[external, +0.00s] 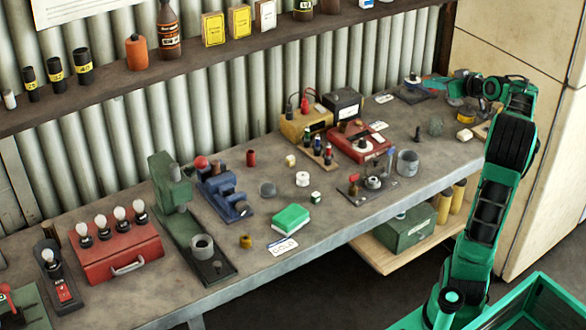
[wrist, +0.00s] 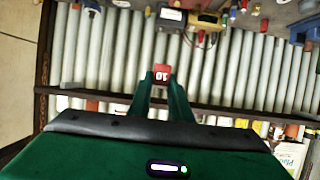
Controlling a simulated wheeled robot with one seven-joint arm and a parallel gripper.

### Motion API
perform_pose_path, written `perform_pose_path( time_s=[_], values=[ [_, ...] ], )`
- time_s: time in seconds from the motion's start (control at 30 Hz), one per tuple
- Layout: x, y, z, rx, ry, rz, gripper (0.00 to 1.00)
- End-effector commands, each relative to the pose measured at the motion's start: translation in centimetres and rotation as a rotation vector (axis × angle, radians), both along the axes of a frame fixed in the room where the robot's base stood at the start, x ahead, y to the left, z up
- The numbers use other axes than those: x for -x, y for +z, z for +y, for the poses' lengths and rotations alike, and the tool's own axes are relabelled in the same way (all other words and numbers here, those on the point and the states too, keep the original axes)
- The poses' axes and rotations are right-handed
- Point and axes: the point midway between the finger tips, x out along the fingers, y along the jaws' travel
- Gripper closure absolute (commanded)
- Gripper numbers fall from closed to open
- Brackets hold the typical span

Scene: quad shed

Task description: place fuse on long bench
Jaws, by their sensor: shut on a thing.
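The fuse (wrist: 162,74) is a small red block marked "10". In the wrist view it sits between the two green fingertips of my gripper (wrist: 161,79), which is shut on it. In the external view, my arm reaches over the right end of the long bench (external: 332,203), where the gripper is small and the fuse cannot be made out clearly. The bench has a grey, worn top crowded with tools. In the wrist view the corrugated wall lies beyond the fuse, with the bench things at the top of the picture.
A red tester (external: 358,142), a grey cup (external: 407,162) and a green sponge (external: 291,219) stand on the bench. A red box (external: 116,252) and a green press (external: 168,184) are at left. A shelf (external: 190,67) runs above. Bare patches lie near the front edge.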

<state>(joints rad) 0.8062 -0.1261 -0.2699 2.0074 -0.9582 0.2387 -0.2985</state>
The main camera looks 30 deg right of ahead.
Motion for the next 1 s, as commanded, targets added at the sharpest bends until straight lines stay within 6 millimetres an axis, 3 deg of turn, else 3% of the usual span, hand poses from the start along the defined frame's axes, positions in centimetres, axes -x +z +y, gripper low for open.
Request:
perform_pose_path(
  time_s=[0.1,0.23,0.57,0.77,1.0],
  values=[
    [-0.1,3.2,0.0,0.005,0.002,-0.003,1.0],
    [0.0,5.6,0.0,0.003,0.002,-0.002,1.0],
    [-5.7,5.0,5.4,0.0,0.103,0.0,1.0],
    [-10.7,4.9,11.6,-0.001,0.199,0.0,1.0],
    [-15.9,4.8,21.4,-0.001,0.326,0.0,1.0]
  ],
)
